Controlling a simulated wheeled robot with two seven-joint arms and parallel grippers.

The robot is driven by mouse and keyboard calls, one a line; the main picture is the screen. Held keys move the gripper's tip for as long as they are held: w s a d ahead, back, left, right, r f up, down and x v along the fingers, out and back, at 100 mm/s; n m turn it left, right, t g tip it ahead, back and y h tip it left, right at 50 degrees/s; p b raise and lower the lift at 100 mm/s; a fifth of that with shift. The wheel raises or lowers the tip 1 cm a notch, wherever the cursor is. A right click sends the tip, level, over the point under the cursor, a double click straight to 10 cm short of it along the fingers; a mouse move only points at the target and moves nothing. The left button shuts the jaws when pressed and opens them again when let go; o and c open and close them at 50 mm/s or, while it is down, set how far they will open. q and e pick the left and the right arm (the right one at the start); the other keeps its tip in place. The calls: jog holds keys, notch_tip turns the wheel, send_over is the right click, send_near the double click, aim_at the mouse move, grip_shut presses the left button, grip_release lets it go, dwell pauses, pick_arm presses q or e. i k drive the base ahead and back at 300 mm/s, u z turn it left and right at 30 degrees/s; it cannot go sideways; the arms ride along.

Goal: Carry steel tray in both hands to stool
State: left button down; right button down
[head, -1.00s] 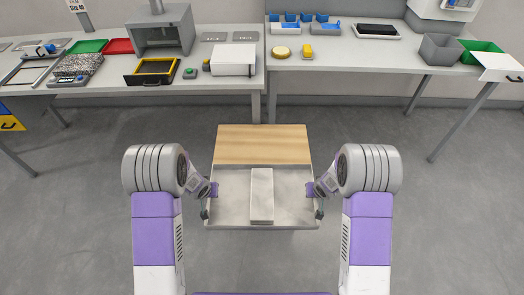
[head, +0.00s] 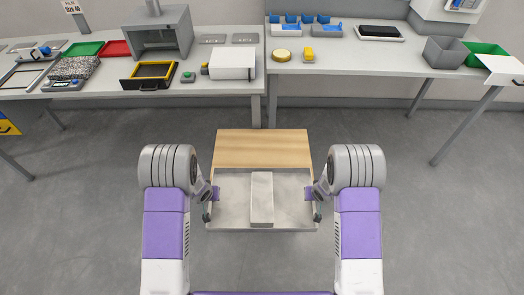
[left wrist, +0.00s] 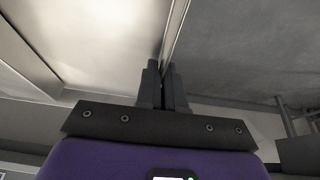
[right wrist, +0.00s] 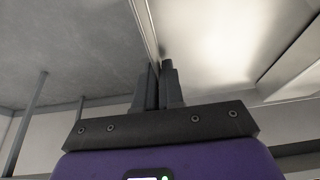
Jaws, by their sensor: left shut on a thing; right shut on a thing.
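The steel tray (head: 234,205) is a shallow grey tray in front of me in the head view. A long pale block (head: 262,198) lies along its middle. My left gripper (head: 212,194) is shut on the tray's left wall, and the fingers pinch that thin edge in the left wrist view (left wrist: 166,72). My right gripper (head: 313,194) is shut on the right wall, also seen in the right wrist view (right wrist: 158,70). The stool (head: 262,150) has a wooden top whose far part shows beyond the tray; the tray hides its near part. I cannot tell whether they touch.
A long grey bench (head: 225,89) runs behind the stool, with a white box (head: 232,64), a yellow-rimmed black tray (head: 152,75) and other items on it. A second bench (head: 350,62) stands at the right. The grey floor (head: 400,190) is clear on both sides.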

aim_at(262, 155)
jog(key=i, duration=0.85)
